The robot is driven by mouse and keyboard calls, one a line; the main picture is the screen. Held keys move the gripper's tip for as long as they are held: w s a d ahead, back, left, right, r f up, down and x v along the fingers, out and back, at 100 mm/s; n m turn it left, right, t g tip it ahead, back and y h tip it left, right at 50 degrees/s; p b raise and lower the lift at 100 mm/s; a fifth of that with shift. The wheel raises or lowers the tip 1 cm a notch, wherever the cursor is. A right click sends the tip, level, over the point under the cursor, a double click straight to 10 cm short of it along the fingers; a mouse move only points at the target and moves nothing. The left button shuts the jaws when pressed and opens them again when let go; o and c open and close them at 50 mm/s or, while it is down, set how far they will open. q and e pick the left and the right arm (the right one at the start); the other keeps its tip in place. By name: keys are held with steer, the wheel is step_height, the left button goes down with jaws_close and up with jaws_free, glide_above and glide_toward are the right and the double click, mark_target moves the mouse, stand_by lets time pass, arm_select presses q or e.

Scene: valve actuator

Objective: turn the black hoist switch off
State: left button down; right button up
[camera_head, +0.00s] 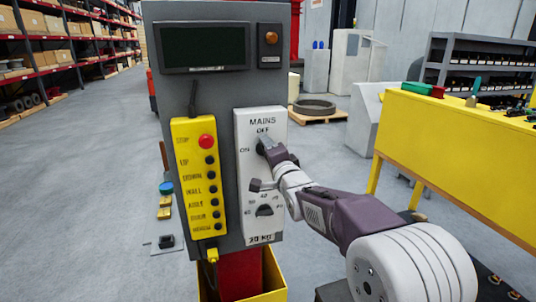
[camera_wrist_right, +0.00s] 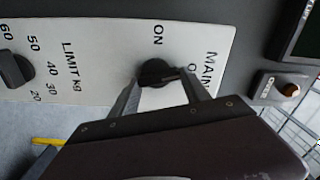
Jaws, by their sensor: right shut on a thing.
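The black hoist switch (camera_wrist_right: 158,72) is a round black knob on a white panel (camera_head: 245,125) marked MAINS, with ON and OFF labels. My right gripper (camera_wrist_right: 160,84) is shut on this knob, one finger on each side. In the head view my right gripper (camera_head: 267,147) reaches the knob from the right and hides most of it. ON is readable to the left of the knob and OFF above it in the head view; in the wrist view OFF is partly covered. I cannot tell which label the knob points to. My left gripper is not in view.
A second black knob (camera_head: 264,210), the kg limit dial, sits lower on the white panel. A yellow pendant (camera_head: 201,180) with a red stop button hangs at the left. A dark screen (camera_head: 205,47) and an amber lamp (camera_head: 271,38) are above. A yellow bench (camera_head: 455,150) stands at the right.

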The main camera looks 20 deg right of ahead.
steer(key=shift+f+m, duration=0.15)
steer(key=shift+m, duration=0.85)
steer(key=o, duration=1.4)
steer(key=s+b, duration=0.2)
steer(key=s, duration=0.7)
steer(key=shift+d, duration=0.2)
